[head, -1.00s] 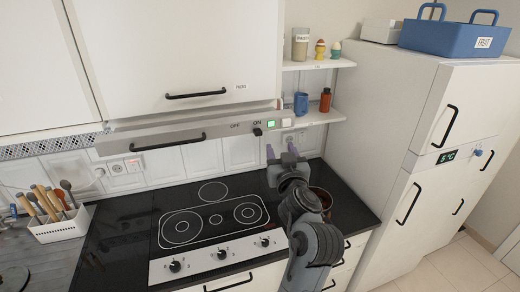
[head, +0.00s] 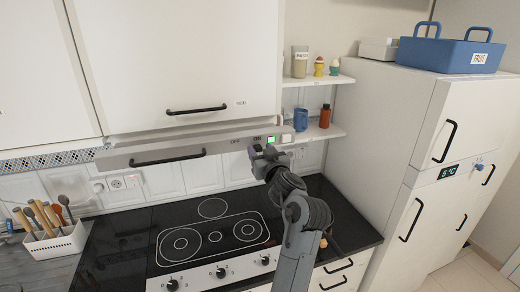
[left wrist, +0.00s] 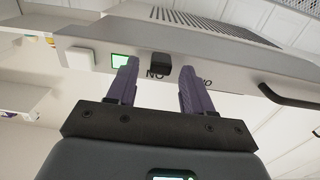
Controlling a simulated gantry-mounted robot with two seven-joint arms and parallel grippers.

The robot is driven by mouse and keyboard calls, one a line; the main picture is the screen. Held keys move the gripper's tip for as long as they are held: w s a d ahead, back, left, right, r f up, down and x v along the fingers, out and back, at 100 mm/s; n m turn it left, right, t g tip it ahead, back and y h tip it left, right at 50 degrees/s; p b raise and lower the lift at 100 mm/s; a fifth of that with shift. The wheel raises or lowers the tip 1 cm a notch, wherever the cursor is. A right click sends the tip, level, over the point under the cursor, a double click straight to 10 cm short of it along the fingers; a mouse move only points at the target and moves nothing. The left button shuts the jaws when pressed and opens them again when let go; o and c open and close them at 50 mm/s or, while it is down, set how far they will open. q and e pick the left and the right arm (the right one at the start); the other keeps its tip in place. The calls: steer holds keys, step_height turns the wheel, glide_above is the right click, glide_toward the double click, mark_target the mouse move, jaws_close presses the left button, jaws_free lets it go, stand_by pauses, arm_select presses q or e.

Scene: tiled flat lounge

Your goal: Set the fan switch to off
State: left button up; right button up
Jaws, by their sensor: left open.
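The fan switch is a small black knob (left wrist: 160,62) on the front strip of the range hood (left wrist: 225,60). It stands at the ON end, beside a lit green indicator (left wrist: 120,61); the ON and OFF letters appear inverted in the left wrist view. My left gripper (left wrist: 158,80) is open and empty, one purple finger on each side of the knob in that view. I cannot tell whether either finger touches it. In the head view my left gripper (head: 263,154) is at the hood strip and hides most of the switch. My right gripper is not in view.
The hood's black handle (head: 168,157) lies left of the switch. A white button (head: 287,138) is to the right of the green light. Shelves with a blue mug (head: 301,119) and red bottle (head: 325,116) stand close on the right. The cooktop (head: 213,239) is below.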

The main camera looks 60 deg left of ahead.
arm_select(q)
steer(key=shift+w+a, duration=0.15)
steer(key=shift+a, duration=0.45)
steer(key=shift+c, duration=0.3)
jaws_close()
